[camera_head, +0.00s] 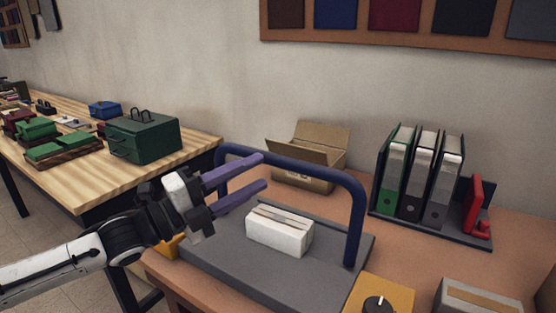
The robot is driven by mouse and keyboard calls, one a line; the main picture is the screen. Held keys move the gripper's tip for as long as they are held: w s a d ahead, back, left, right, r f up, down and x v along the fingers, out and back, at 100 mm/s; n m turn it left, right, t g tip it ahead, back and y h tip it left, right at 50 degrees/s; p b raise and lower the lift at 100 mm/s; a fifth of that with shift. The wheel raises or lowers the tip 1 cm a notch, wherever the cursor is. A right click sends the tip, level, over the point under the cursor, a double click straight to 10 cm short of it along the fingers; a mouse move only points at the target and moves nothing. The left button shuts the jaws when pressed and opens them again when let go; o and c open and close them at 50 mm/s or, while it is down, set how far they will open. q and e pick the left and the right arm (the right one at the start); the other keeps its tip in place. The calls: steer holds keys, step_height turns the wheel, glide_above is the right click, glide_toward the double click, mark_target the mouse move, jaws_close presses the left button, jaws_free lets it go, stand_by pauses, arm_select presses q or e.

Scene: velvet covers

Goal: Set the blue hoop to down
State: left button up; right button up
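The blue hoop (300,165) is a dark blue tube handle standing raised over a grey base plate (330,281). Its right leg comes down near the plate's right edge, and its left part is partly hidden behind my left gripper. A white block (279,237) with a slot in its top sits on the plate under the hoop. My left gripper (264,172) has two purple fingers, spread apart and pointing right at the hoop's left side. I see nothing held between them. Whether a finger touches the hoop, I cannot tell. My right gripper is not in view.
An open cardboard box (308,176) stands behind the hoop. A rack of binders (419,180) and a red object (475,205) stand at right. A yellow box with a black knob (378,303) is at the front. A wooden table (72,190) with green boxes is at left.

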mark_target(274, 165)
arm_select(q)
steer(key=x, duration=0.7)
jaws_close()
